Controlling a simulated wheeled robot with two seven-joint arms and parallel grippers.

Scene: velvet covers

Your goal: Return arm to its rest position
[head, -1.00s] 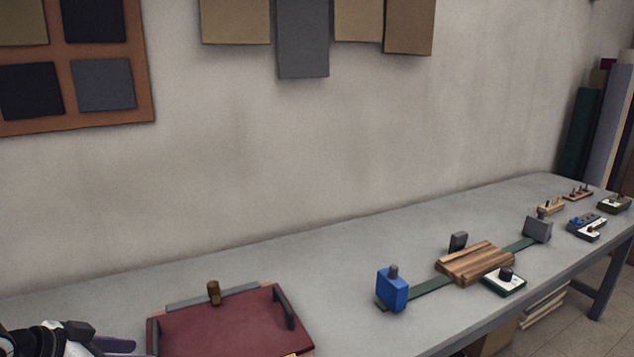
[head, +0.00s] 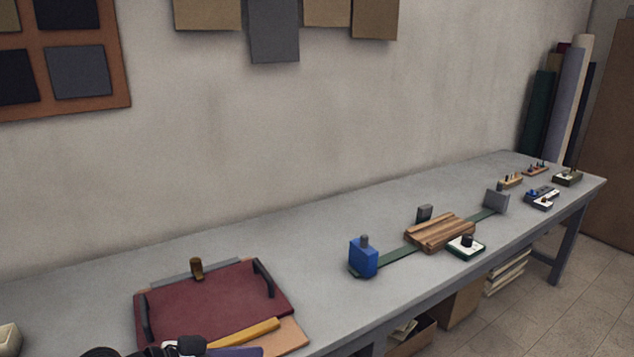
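Part of one of my arms, dark and white with a purple piece, shows at the bottom edge in front of the maroon board (head: 215,300). Its gripper fingers do not show, and I cannot tell from this piece how the gripper stands. My other gripper is out of the picture. The maroon board lies on the grey table (head: 330,230) with a dark bar at each side and a brown knob (head: 196,268) at its back edge.
A yellow strip (head: 245,333) lies at the board's front. To the right stand a blue block (head: 363,257), a wooden block (head: 440,232) on a green strip, and a white-topped piece (head: 466,246). Small items sit at the far end. The table's back middle is clear.

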